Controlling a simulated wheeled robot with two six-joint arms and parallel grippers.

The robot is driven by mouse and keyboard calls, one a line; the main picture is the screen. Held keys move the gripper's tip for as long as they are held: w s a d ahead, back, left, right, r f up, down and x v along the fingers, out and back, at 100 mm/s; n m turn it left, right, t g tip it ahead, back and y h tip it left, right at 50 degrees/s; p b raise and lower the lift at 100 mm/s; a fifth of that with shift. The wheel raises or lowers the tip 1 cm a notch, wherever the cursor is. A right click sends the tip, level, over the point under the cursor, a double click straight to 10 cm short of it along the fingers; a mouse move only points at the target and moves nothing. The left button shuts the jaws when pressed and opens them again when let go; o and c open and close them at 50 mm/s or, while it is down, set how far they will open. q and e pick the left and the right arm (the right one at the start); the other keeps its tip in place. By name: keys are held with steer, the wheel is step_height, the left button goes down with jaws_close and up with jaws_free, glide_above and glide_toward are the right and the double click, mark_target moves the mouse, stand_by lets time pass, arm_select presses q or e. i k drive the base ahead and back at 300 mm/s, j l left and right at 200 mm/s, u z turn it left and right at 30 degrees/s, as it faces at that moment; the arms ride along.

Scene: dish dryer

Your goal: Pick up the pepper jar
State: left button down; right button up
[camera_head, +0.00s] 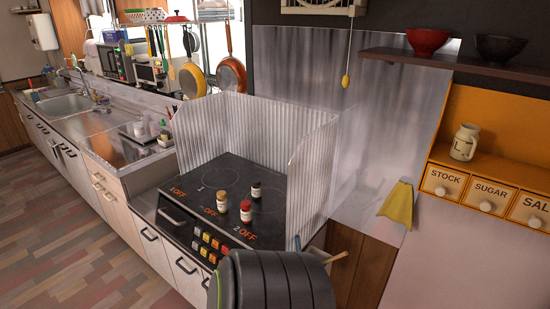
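Three small jars stand upright on the black stovetop (205,179). One has a dark cap (256,191) and stands farthest right. One has a red cap (246,211) and stands nearest the front. One has a brown-orange cap (222,201) and stands to the left. Their labels are too small to read, so I cannot tell which jar is the pepper jar. Neither of my grippers is in view.
A corrugated metal splash guard (311,184) rises behind and to the right of the stovetop. A dark ridged object (275,281) fills the bottom middle, in front of the stove. A shelf unit with drawers labelled STOCK (444,183), SUGAR and SALT is at the right.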

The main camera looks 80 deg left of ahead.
mark_target(257, 190)
steer(key=u, duration=2.8)
steer(key=i+j+z, duration=0.3)
steer(key=j, duration=0.3)
steer(key=i+j+z, duration=0.15)
steer(key=j, duration=0.2)
steer(key=i, duration=0.05)
